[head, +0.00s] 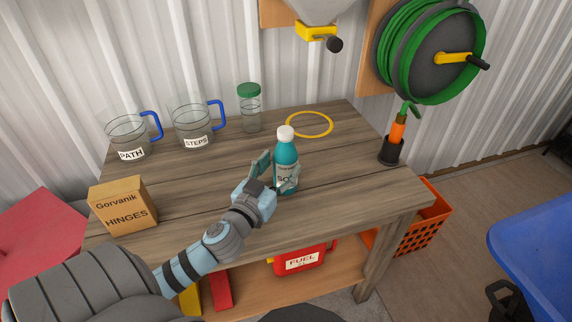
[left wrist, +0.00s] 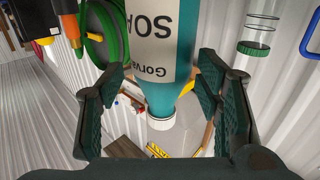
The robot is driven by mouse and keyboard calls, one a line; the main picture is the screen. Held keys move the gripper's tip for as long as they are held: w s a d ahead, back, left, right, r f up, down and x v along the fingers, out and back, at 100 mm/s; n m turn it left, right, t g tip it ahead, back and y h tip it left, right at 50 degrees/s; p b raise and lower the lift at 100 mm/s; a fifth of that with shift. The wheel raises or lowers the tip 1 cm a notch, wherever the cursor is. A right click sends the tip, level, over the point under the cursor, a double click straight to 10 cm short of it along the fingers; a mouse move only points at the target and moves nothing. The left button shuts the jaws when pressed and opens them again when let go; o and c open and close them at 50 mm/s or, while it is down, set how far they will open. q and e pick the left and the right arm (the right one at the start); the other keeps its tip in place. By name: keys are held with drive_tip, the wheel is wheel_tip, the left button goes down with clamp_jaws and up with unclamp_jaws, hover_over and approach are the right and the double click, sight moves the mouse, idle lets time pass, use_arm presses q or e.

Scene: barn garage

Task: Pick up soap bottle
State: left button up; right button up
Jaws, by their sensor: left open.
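The soap bottle (head: 287,152) is teal with a white cap and a white label, and stands upright on the wooden workbench (head: 240,231) near its front right part. My left gripper (head: 277,170) is open, with its fingers on either side of the bottle. In the left wrist view the bottle (left wrist: 150,45) appears upside down between the two spread dark fingers (left wrist: 157,85). Gaps show between the fingers and the bottle there. The bottle's lower part is partly hidden by the gripper in the head view. My right gripper is not in view.
Two clear jugs (head: 127,137) (head: 191,128) and a green-lidded jar (head: 249,112) stand at the back. A hinges box (head: 124,205) sits at left. A yellow ring (head: 309,124) lies behind the bottle. An orange-handled tool stands in a dark holder (head: 391,151) at right.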

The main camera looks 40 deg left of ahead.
use_arm(q)
drive_tip(key=x, duration=0.5)
drive_tip(key=f+x, duration=0.1)
drive_tip(key=x, duration=0.1)
drive_tip(key=shift+w+a, duration=0.1)
drive_tip(key=shift+w, duration=0.1)
drive_tip(key=shift+s, duration=0.1)
drive_tip(key=c, duration=1)
drive_tip(key=shift+c, duration=0.7)
